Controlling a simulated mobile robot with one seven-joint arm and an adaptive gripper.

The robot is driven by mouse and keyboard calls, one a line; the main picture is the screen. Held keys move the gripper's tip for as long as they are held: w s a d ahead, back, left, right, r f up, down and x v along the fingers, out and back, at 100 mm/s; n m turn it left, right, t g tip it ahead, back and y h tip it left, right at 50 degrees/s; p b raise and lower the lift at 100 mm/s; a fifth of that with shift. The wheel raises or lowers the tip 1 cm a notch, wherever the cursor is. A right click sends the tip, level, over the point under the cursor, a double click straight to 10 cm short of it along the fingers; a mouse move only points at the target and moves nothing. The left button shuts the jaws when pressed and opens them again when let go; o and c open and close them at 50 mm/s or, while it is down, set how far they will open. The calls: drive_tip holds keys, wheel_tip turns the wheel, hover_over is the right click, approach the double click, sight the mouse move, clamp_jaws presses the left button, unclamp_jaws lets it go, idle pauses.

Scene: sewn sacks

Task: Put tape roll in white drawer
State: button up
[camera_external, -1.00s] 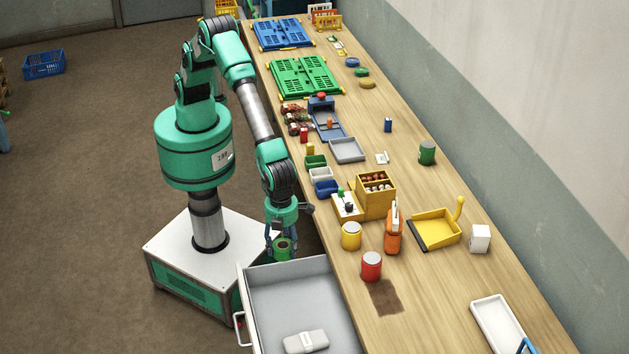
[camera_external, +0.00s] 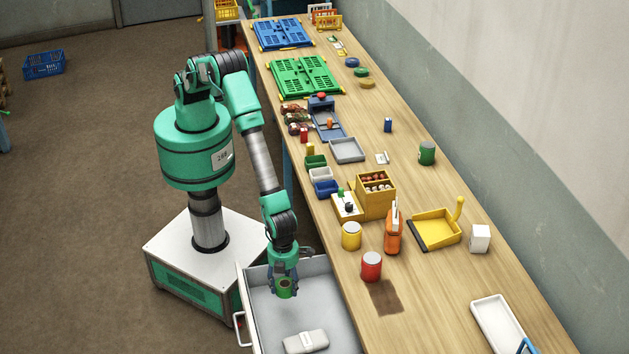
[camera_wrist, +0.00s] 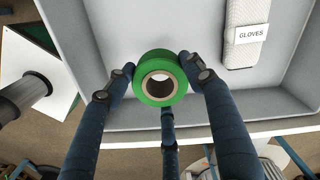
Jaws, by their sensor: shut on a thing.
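A green tape roll (camera_external: 286,288) with a brown core is held in my gripper (camera_external: 284,284). In the wrist view the roll (camera_wrist: 161,78) sits between the dark fingers of my gripper (camera_wrist: 158,82), which are shut on it. The open white drawer (camera_external: 336,316) has a grey inside and a handle at its left front. The gripper and roll are over the back part of the drawer, and the drawer's floor shows around the roll in the wrist view (camera_wrist: 115,35). I cannot tell how high above the floor the roll is.
A white pack labelled "GLOVES" (camera_wrist: 246,33) lies in the drawer, and also shows in the external view (camera_external: 306,342). The wooden bench (camera_external: 440,290) on the right carries a red can (camera_external: 371,267), a yellow can (camera_external: 351,236) and an orange container (camera_external: 393,235).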

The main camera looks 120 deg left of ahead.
drive_tip(key=shift+f, duration=0.1)
hover_over(287, 310)
drive_tip(key=shift+s+f, duration=0.1)
drive_tip(key=shift+f, duration=2.9)
drive_tip(key=shift+f+b, duration=0.3)
drive_tip(key=shift+f, duration=1.55)
drive_tip(key=shift+f, duration=0.2)
drive_tip(key=o, duration=1.1)
drive_tip(key=shift+o, duration=0.2)
drive_tip(key=shift+r, duration=0.2)
drive_tip(key=shift+r+p, duration=0.35)
drive_tip(key=shift+r, duration=5.65)
